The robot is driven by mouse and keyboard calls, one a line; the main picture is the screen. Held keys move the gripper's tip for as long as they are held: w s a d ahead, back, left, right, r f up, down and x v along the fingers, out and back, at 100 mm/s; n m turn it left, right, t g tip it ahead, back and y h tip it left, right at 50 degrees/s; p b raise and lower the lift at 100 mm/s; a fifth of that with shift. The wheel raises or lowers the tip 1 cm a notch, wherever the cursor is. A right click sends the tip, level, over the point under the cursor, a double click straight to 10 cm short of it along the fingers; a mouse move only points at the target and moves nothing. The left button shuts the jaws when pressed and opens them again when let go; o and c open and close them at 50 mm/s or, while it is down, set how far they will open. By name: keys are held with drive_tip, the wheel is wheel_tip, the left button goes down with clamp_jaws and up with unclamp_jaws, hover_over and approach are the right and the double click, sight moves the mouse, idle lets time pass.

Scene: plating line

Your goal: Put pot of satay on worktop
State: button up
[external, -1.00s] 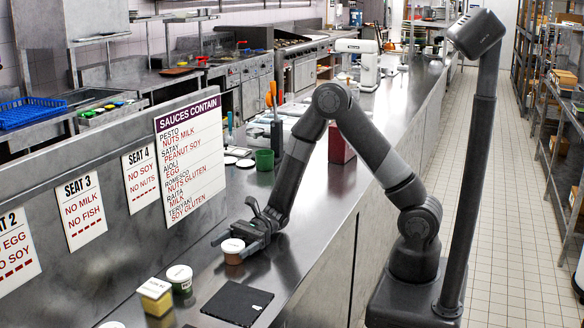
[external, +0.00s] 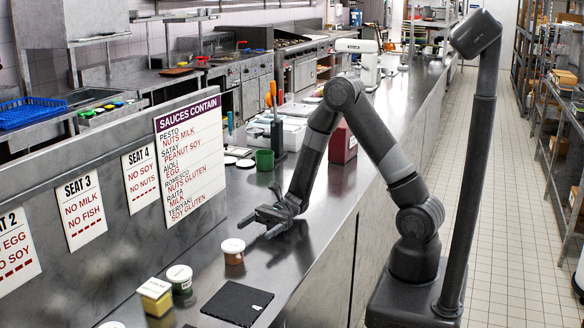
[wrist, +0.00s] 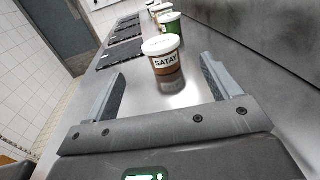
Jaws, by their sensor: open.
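The pot of satay (external: 233,256) is a small brown pot with a white lid, standing upright on the steel worktop (external: 215,275). In the wrist view its label reads SATAY (wrist: 166,62), and it stands beyond the fingertips, roughly between their lines. My gripper (external: 262,226) is open and empty, low over the worktop, behind and to the right of the pot in the external view. The fingers are apart from the pot. The gripper also shows in the wrist view (wrist: 160,85) with its fingers spread.
A black slate (external: 237,303) lies in front. A green cup (external: 264,160) stands farther back. The sign panel (external: 190,150) borders the worktop's left side.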

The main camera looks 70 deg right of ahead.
drive_tip(key=shift+d, duration=0.25)
drive_tip(key=shift+s+a+r+n+g, duration=0.15)
drive_tip(key=shift+s+r+n+g, duration=0.15)
drive_tip(key=shift+s+r+n, duration=0.1)
drive_tip(key=s+d+r+n+g+h, duration=0.2)
drive_tip(key=s+r+n+h, duration=0.25)
drive_tip(key=s+n, duration=0.2)
drive_tip(key=s+d+r+n+g+h, duration=0.1)
drive_tip(key=s+r+n+g+h, duration=0.15)
drive_tip(key=s+n+h, duration=0.35)
drive_tip(key=s+d+r+n+t+h, duration=0.3)
drive_tip(key=d+r+t, duration=0.1)
drive_tip(key=d, duration=0.2)
drive_tip(key=s+d+r+n+t+h, duration=0.3)
drive_tip(key=s+d+r+t+h, duration=0.1)
drive_tip(key=d+r, duration=0.1)
drive_tip(key=shift+d, duration=0.8)
